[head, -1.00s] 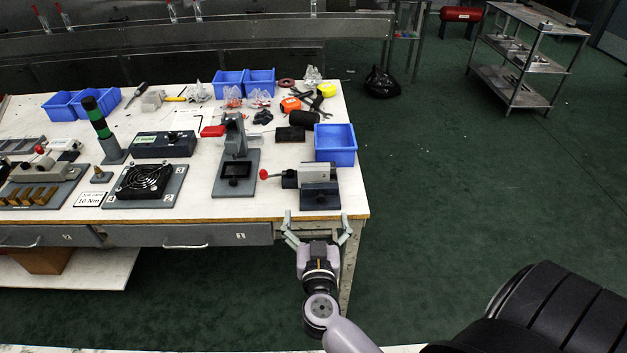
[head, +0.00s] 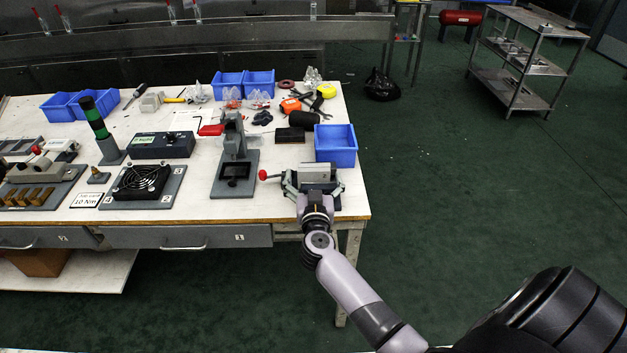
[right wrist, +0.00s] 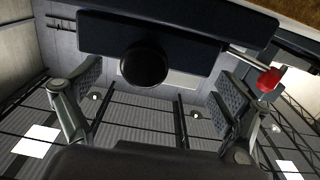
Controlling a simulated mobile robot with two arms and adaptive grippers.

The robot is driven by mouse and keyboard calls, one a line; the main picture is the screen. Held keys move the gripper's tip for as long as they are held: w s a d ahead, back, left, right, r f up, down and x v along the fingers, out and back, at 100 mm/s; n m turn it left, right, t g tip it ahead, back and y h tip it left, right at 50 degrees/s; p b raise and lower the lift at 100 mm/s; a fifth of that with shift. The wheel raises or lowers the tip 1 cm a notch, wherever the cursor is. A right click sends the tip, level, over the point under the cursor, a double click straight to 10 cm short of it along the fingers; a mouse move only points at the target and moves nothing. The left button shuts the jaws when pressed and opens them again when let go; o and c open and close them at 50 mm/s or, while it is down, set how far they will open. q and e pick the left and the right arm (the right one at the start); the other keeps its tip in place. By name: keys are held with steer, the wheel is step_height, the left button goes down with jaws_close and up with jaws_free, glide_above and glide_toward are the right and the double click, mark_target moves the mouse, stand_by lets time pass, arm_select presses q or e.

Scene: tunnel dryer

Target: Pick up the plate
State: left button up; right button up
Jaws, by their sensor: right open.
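No thing is plainly marked as the plate, and I cannot tell which piece it is. My right gripper (head: 314,186) is open over the front right of the workbench. Its fingers stand left and right of a grey block fixture (head: 317,172) with a red knob (head: 263,175). In the right wrist view the open fingers (right wrist: 160,85) flank a dark round knob (right wrist: 143,64) beneath a dark bar (right wrist: 150,32). The red knob shows at the right there (right wrist: 270,79). Contact cannot be told. My left gripper is not in view.
A blue bin (head: 336,157) stands just behind the fixture. A grey press stand (head: 235,182) is to its left, then a black fan (head: 142,182) on a base. The workbench front edge (head: 230,222) runs below.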

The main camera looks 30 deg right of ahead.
steer(key=shift+r, duration=0.1)
steer(key=shift+c, duration=0.3)
steer(key=c, duration=1.4)
